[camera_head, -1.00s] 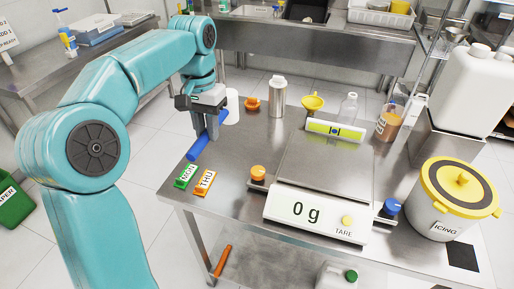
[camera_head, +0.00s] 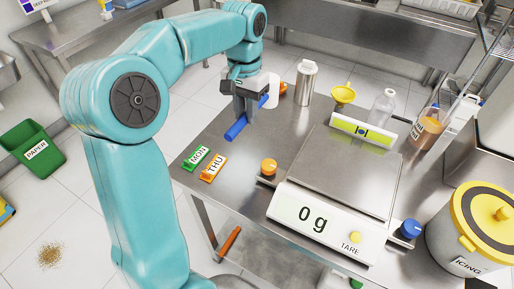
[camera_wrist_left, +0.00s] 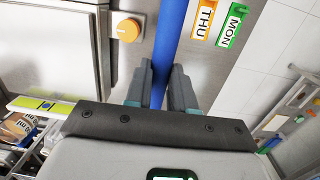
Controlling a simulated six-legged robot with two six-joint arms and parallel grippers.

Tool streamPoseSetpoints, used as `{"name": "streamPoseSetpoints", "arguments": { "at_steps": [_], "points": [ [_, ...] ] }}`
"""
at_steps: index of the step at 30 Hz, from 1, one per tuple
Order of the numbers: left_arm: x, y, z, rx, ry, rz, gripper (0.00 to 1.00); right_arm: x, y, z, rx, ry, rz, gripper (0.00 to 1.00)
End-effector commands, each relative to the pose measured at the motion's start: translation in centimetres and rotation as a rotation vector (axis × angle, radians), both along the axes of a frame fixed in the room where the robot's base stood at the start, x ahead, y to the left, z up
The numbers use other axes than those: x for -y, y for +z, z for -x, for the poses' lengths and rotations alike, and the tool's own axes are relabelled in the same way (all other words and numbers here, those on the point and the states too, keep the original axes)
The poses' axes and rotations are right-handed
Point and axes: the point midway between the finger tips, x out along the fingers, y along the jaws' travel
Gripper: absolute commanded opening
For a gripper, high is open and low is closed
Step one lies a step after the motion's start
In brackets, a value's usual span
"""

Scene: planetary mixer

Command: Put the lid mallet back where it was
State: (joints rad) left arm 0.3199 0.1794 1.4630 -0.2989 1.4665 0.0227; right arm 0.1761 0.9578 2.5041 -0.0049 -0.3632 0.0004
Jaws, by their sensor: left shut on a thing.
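A blue bar (camera_head: 236,128), which may be the lid mallet's handle, is in my left gripper (camera_head: 250,112). The jaws are shut on it above the left part of the steel table (camera_head: 240,165). In the left wrist view the bar (camera_wrist_left: 171,35) runs up from between the two fingers (camera_wrist_left: 160,92) and out at the top edge. No mallet head is visible on it; the gripper hides part of the bar. I cannot tell whether the bar touches the table. My right gripper is not in view.
Green MON (camera_head: 195,158) and orange THU (camera_head: 213,168) tags lie at the table's left edge. A scale (camera_head: 318,218) reading 0 g, a steel canister (camera_head: 307,83), a yellow funnel (camera_head: 343,94) and a yellow-lidded ICING bucket (camera_head: 470,245) stand around. An orange-handled object (camera_head: 229,241) is below.

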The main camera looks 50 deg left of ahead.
Motion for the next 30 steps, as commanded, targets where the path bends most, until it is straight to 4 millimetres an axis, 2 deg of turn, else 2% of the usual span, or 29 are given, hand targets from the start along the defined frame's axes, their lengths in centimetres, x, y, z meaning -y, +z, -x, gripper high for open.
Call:
{"name": "streamPoseSetpoints", "arguments": {
  "at_steps": [1,6,10,17,24,30],
  "points": [
    [0.0,-1.6,0.2,-0.003,0.002,0.001,0.00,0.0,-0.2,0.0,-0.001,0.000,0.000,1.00],
    [0.0,-6.5,0.2,-0.004,0.001,0.000,0.00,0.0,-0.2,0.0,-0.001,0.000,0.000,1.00],
    [0.1,-9.5,0.2,-0.003,0.001,0.001,0.00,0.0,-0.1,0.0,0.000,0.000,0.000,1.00],
    [0.1,-12.0,-0.1,0.001,0.001,-0.001,0.00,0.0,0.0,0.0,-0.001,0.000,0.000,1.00],
    [0.1,-15.5,-0.3,0.000,0.000,0.000,0.00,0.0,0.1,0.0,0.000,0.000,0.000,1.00],
    [0.1,-15.8,-0.3,0.003,0.000,-0.001,0.00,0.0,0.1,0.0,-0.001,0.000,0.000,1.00]
  ]
}}
